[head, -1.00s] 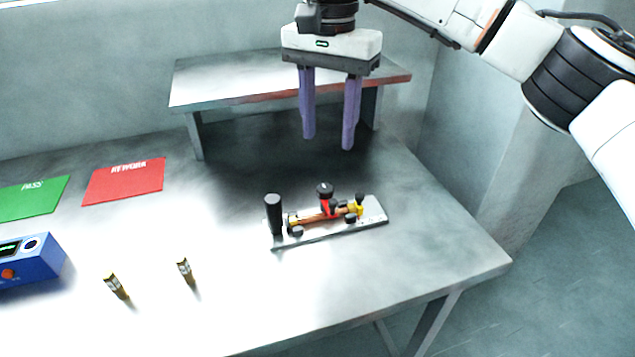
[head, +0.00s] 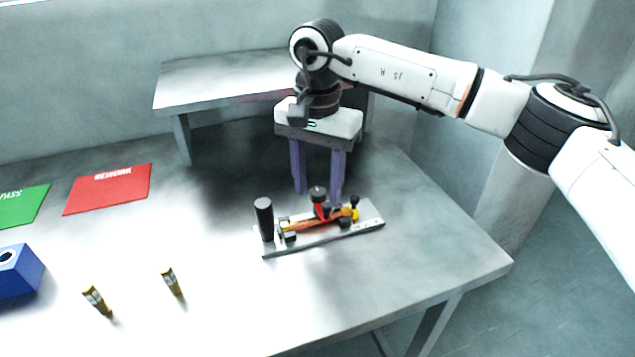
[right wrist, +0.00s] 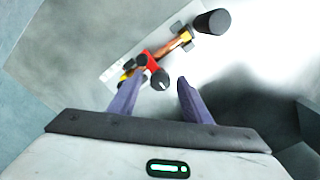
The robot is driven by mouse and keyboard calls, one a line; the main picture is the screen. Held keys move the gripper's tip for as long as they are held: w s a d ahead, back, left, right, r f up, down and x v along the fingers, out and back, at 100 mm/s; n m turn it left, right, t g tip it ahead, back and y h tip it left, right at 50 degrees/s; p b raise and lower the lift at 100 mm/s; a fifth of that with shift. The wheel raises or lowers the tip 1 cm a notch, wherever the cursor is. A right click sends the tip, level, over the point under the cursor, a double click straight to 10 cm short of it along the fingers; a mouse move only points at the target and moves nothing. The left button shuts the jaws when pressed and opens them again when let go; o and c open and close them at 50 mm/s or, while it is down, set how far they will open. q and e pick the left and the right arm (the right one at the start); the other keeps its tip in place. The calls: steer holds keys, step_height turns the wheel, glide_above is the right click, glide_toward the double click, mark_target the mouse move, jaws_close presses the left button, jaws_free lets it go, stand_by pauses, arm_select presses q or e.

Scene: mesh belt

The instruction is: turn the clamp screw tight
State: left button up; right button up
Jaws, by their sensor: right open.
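The clamp fixture is a pale plate (head: 369,222) on the table, with a black post (head: 263,219) at its left end and an orange-brown bar held along it. A red clamp with a black screw knob (head: 317,193) stands near the plate's middle. My right gripper (head: 318,197) is open, pointing down at the knob, with its purple fingers appearing behind or around it in the head view. In the right wrist view the knob (right wrist: 160,80) lies ahead of the fingertips, between their lines, and the gripper (right wrist: 155,85) holds nothing. My left gripper is out of view.
A raised shelf (head: 200,85) stands behind the fixture. A red mat (head: 108,188) and green mat (head: 22,205) lie at left, with a blue box (head: 18,272) and two small brass-coloured pieces (head: 96,300), (head: 172,282) in front. The table's front right is clear.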

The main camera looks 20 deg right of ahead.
steer(key=shift+c, duration=0.4)
steer(key=c, duration=1)
steer(key=shift+o, duration=0.2)
